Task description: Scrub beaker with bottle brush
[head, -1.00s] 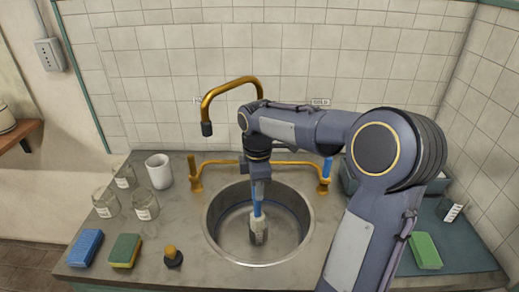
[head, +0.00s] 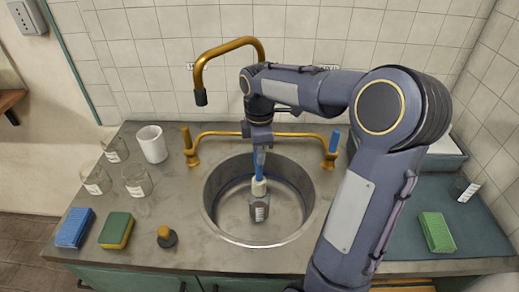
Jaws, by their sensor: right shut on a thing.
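My right gripper (head: 260,145) hangs over the sink and is shut on the blue handle of the bottle brush (head: 259,162). The brush points straight down. Its pale head (head: 259,187) shows at the mouth of a small grey, labelled glass beaker (head: 257,208). The beaker looks upright inside the round metal sink (head: 225,222). I cannot tell how far the bristles reach into it. My left gripper is out of view.
A blue sponge (head: 74,228), a green-yellow sponge (head: 116,230) and a dark stopper (head: 166,237) lie in front. The brass tap (head: 225,44) arches behind. A green sponge (head: 437,232) lies right.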

